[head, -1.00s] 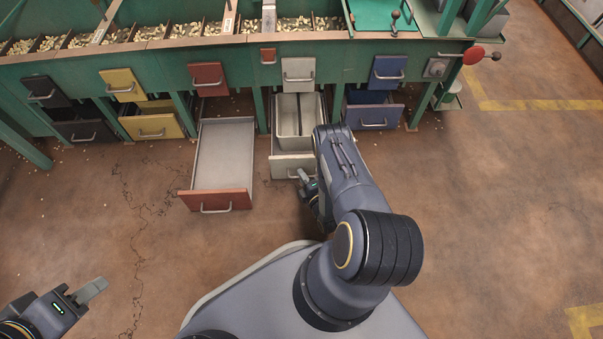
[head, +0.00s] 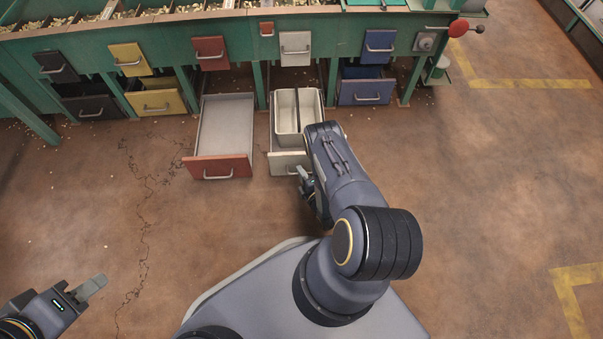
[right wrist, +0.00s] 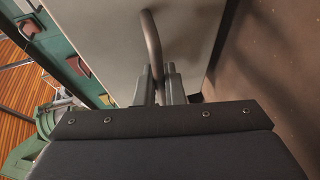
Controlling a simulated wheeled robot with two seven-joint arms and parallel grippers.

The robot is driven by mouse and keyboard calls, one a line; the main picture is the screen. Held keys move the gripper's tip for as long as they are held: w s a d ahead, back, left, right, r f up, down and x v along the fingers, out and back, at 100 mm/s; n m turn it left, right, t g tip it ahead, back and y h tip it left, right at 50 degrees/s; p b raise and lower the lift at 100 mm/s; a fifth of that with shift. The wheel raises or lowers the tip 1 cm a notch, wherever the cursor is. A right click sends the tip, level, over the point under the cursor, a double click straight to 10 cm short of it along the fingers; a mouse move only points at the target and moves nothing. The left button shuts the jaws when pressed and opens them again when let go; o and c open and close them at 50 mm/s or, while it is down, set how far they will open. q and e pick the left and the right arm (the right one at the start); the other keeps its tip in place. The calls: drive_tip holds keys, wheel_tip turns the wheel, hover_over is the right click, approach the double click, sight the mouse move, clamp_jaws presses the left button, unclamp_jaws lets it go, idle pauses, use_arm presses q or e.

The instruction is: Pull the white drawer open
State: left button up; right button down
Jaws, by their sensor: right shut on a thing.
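The white drawer (head: 278,162) stands pulled out from the bench, with a pale divided bin (head: 284,118) inside. Its front fills much of the right wrist view (right wrist: 195,40). My right gripper (head: 304,178) is at the drawer front. In the right wrist view its fingers (right wrist: 159,80) are shut on the drawer's bar handle (right wrist: 151,38). My right forearm hides part of the drawer's right side. My left gripper (head: 94,287) is over the floor at the lower left, away from everything; its finger gap is not clear.
The red drawer (head: 217,167) stands open just left of the white one. The black (head: 92,107), yellow (head: 157,103) and blue (head: 366,92) drawers stand along the green bench (head: 230,47). Brown floor is clear in front and to the right, with yellow lines.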

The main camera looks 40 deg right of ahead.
drive_tip(key=c, duration=1.8)
unclamp_jaws()
drive_tip(key=shift+s, duration=0.1)
drive_tip(key=p+v, duration=0.3)
drive_tip(key=v, duration=0.4)
drive_tip(key=shift+s+r, duration=0.1)
drive_tip(key=shift+s, duration=0.25)
